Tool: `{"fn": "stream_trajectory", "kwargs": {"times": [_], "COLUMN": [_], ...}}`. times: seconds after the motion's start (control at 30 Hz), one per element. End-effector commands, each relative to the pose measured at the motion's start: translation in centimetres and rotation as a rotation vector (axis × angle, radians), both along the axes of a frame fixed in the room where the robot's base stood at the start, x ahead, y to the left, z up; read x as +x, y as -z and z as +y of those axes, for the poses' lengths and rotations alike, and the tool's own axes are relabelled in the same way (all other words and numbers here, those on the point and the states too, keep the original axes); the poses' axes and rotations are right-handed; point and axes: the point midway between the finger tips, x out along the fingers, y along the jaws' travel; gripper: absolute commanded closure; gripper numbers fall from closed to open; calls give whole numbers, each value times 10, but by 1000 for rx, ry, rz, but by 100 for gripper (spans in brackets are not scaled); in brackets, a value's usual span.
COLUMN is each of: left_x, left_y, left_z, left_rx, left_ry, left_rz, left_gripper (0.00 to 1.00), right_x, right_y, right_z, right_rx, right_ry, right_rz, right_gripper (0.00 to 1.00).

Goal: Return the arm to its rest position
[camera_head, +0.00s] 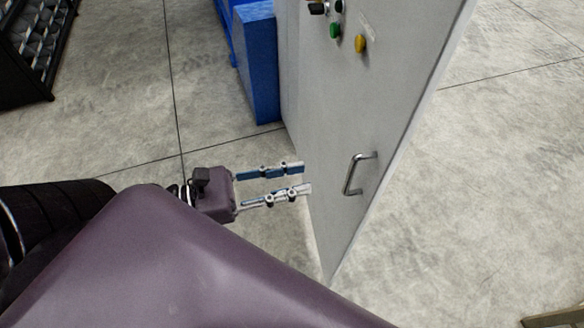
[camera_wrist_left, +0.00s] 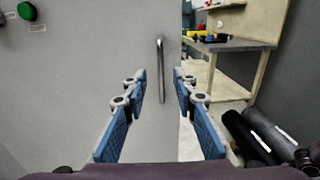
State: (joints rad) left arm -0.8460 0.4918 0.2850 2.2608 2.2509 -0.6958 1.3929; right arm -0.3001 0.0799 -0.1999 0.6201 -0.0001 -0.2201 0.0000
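My left gripper (camera_head: 303,178) reaches in from the left and is open, its two blue-padded fingers apart with nothing between them. It is to the left of a grey cabinet door (camera_head: 375,110) with a metal handle (camera_head: 353,174). In the left wrist view the open fingers (camera_wrist_left: 160,80) point toward the door, and the handle (camera_wrist_left: 160,68) shows upright beyond and between them. I see a gap between the fingers and the handle, so they do not appear to touch. My right gripper is not in view.
The door carries a green button (camera_head: 335,30) and a yellow button (camera_head: 360,44). A blue block (camera_head: 257,65) stands behind it. A black rack (camera_head: 30,50) is at the top left. In the left wrist view a workbench (camera_wrist_left: 225,45) stands behind the door edge.

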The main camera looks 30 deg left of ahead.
Motion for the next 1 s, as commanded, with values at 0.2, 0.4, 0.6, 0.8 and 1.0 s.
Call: {"fn": "stream_trajectory", "kwargs": {"times": [0.2, 0.4, 0.6, 0.8, 1.0], "left_x": [0, 3, 15, -1, -54], "left_y": [0, 14, 117, 266, 406], "left_z": [0, 4, 36, 75, 98], "left_rx": [0, 39, 335, 797, 1262], "left_ry": [0, -15, -86, -50, 193], "left_rz": [0, 0, 7, 25, 12], "left_gripper": [74, 74, 74, 74, 74], "right_x": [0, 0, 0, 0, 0], "right_y": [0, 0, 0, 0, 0], "right_z": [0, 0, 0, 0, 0], "right_rx": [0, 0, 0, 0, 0], "right_ry": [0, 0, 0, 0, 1], "right_rz": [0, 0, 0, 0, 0], "right_gripper": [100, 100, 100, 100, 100]}}
